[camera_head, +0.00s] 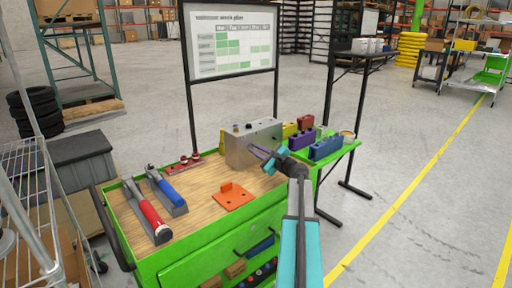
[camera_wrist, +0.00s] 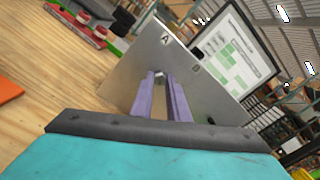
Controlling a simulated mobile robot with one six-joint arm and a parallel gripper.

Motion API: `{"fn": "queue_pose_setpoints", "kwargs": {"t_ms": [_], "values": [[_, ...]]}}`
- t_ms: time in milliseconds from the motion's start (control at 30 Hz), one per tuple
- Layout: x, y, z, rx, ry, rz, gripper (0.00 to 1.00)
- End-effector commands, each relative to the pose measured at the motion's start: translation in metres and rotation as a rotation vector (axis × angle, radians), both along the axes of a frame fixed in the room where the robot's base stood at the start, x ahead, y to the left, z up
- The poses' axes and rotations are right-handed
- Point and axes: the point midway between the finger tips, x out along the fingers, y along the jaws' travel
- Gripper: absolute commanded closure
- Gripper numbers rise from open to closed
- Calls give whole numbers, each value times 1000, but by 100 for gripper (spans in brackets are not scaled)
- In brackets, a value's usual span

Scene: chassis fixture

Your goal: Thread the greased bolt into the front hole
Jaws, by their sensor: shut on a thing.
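A grey metal block (camera_head: 241,155) stands on the wooden top of a green cart. In the wrist view its flat face (camera_wrist: 128,82) carries the letters A and D and fills the space ahead of my fingers. My gripper (camera_head: 262,156) is at the block's near face, with its two purple fingers (camera_wrist: 163,82) pointing at it. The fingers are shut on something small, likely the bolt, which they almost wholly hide. I cannot tell whether it touches the block or sits in a hole. Small dark parts show on top of the block.
A red-handled tool (camera_head: 150,216) and a blue-handled tool (camera_head: 167,190) lie further left. Purple, red and blue bins (camera_head: 325,148) stand on the right shelf. A whiteboard (camera_head: 231,42) rises behind. Bare wood lies between tools and plate.

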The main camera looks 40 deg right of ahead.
Motion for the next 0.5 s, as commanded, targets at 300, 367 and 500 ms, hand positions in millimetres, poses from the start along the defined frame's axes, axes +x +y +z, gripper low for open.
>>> {"fn": "queue_pose_setpoints", "kwargs": {"t_ms": [300,367,500], "values": [[1,0,1,54,-6,0,100],[1,0,1,54,-6,0,100],[1,0,1,53,-6,0,72]]}}
